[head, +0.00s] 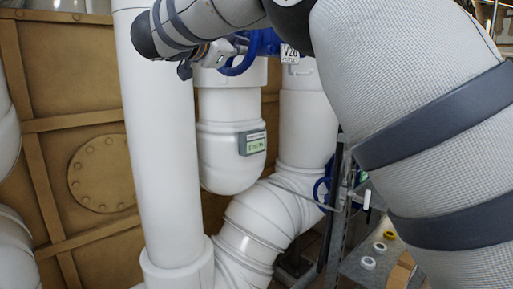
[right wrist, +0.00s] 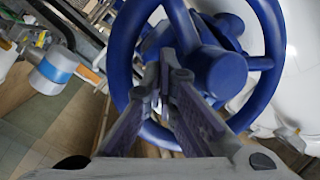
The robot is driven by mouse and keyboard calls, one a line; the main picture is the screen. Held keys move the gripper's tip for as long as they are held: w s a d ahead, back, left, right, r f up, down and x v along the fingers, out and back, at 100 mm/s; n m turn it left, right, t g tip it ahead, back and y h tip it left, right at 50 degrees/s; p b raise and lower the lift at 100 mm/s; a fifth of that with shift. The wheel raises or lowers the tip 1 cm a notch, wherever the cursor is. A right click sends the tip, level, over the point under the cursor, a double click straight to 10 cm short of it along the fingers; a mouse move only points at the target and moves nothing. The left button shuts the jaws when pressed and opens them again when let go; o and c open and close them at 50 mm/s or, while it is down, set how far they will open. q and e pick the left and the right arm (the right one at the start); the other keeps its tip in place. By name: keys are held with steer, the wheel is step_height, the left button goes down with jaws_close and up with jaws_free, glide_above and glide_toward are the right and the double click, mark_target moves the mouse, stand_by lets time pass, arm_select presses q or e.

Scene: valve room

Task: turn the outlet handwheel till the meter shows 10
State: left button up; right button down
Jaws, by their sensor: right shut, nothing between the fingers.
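A blue handwheel (head: 238,66) shows in part at the top of the head view, mostly hidden by my right arm. In the right wrist view a blue handwheel (right wrist: 266,42), with a thick hub and spokes, fills the upper middle. My right gripper (head: 190,66) is at the wheel's left side in the head view. In the right wrist view its shut, empty fingers (right wrist: 165,78) overlap the wheel's opening beside the hub; I cannot tell whether they touch it. The meter (head: 252,142) is a grey box with a green display on a white pipe; its digits are too small to read.
A tag reading V20 (head: 289,54) hangs right of the wheel. A second blue handwheel (head: 321,191) sits lower, beside a metal frame. A tall white pipe (head: 165,150) stands left of the meter. Tape rolls (head: 368,262) lie on a grey surface at lower right.

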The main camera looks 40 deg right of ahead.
stand_by(0.5)
steer(key=shift+s+r, duration=0.5)
steer(key=shift+r, duration=0.3)
steer(key=shift+s+d+r, duration=0.1)
steer(key=shift+s+r, duration=0.1)
steer(key=shift+r, duration=0.7)
